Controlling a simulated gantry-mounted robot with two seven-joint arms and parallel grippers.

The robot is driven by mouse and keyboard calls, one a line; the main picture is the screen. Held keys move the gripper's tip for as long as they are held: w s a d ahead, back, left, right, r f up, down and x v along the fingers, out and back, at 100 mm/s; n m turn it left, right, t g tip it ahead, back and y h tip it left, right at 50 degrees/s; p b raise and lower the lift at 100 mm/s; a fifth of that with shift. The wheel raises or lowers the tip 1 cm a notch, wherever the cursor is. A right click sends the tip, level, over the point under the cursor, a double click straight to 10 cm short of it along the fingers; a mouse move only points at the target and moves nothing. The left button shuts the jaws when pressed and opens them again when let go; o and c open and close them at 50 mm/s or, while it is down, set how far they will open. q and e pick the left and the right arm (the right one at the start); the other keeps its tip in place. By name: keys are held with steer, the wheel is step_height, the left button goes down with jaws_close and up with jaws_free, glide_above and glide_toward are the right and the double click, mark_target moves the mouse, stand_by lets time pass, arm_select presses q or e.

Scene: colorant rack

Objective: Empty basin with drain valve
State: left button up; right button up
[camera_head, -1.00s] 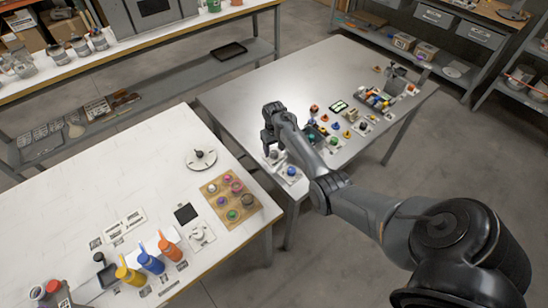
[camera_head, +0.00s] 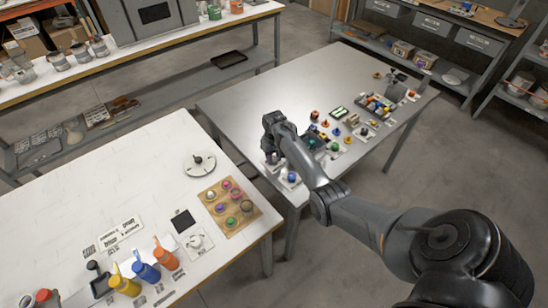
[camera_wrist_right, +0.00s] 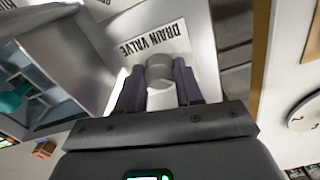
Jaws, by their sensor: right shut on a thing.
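My right gripper (camera_head: 270,156) is at the near left corner of the grey metal table. In the right wrist view its two dark fingers (camera_wrist_right: 158,88) are shut on the grey round knob of the drain valve (camera_wrist_right: 159,68), one on each side. The knob stands on a white plate with the label "DRAIN VALVE" (camera_wrist_right: 152,38). To its left in the wrist view is a metal, box-like body (camera_wrist_right: 60,55) with a bluish inside; I cannot tell whether it is the basin. My left gripper is not in view.
A blue ball-topped control (camera_head: 292,178) stands close to the gripper. Several coloured knobs and a tray (camera_head: 376,107) fill the table's right side. The white table (camera_head: 120,190) holds blue and orange bottles and a wooden board (camera_head: 230,208). The grey table's far left part is clear.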

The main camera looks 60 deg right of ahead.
steer(key=shift+r+m+p, duration=0.15)
steer(key=shift+m+p, duration=0.35)
steer(key=shift+p, duration=0.15)
steer(key=shift+m+p, duration=0.95)
steer(key=shift+m, duration=0.15)
steer(key=m+p, duration=0.1)
steer(key=m, duration=0.2)
steer(key=shift+m+p, duration=0.3)
steer(key=shift+p, duration=0.05)
steer(key=m, duration=0.4)
steer(key=shift+m+p, duration=0.3)
steer(key=m, duration=0.4)
steer(key=shift+f+m, duration=0.2)
steer(key=shift+m, duration=0.1)
steer(key=shift+m+b, duration=0.3)
steer(key=shift+m, duration=0.3)
